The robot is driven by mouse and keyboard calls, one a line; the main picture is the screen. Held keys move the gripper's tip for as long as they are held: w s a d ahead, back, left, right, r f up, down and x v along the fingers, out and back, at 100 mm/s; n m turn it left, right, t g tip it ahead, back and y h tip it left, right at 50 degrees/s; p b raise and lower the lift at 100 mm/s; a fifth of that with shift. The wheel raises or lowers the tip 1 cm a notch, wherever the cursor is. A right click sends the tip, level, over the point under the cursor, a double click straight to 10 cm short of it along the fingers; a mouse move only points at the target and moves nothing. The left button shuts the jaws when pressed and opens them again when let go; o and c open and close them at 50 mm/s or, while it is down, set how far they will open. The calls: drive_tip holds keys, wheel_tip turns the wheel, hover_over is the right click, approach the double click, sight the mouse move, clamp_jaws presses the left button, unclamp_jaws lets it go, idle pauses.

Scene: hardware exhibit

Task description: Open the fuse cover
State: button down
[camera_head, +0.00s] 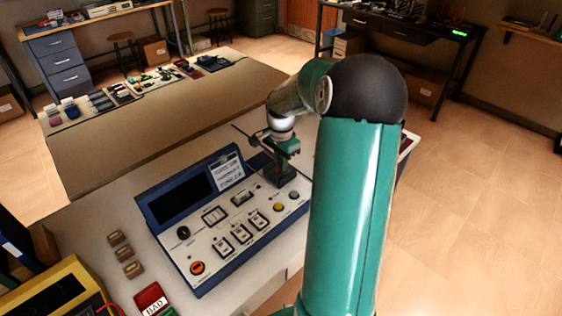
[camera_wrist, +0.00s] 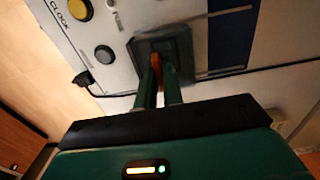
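A dark, square fuse cover (camera_wrist: 183,42) sits at the edge of the light control panel, beside lettering that seems to read FUSE. In the head view, the dark box (camera_head: 287,178) is at the panel's upper right end. My gripper (camera_wrist: 158,68) is right at it, with two green fingers close together and their tips against or inside the dark part. A narrow orange-brown piece (camera_wrist: 157,72) shows between the fingertips. I cannot tell whether the fingers press on it. In the head view my gripper (camera_head: 284,160) comes down on the box from above.
The blue-framed console (camera_head: 170,228) carries buttons, switches and an orange knob (camera_head: 197,268). Yellow (camera_wrist: 80,9) and grey (camera_wrist: 105,54) buttons lie near my gripper. A black cable (camera_wrist: 112,95) runs beside the panel. Brown blocks (camera_head: 133,269) and a red BAD box (camera_head: 150,298) stand left.

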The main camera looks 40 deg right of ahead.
drive_tip(key=w, duration=0.7)
drive_tip(key=shift+w+a, duration=0.1)
drive_tip(key=shift+w, duration=0.2)
drive_tip(key=shift+r, duration=0.1)
drive_tip(key=c, duration=1.5)
unclamp_jaws()
wheel_tip(320, 180, up, 14)
drive_tip(key=shift+f, duration=0.1)
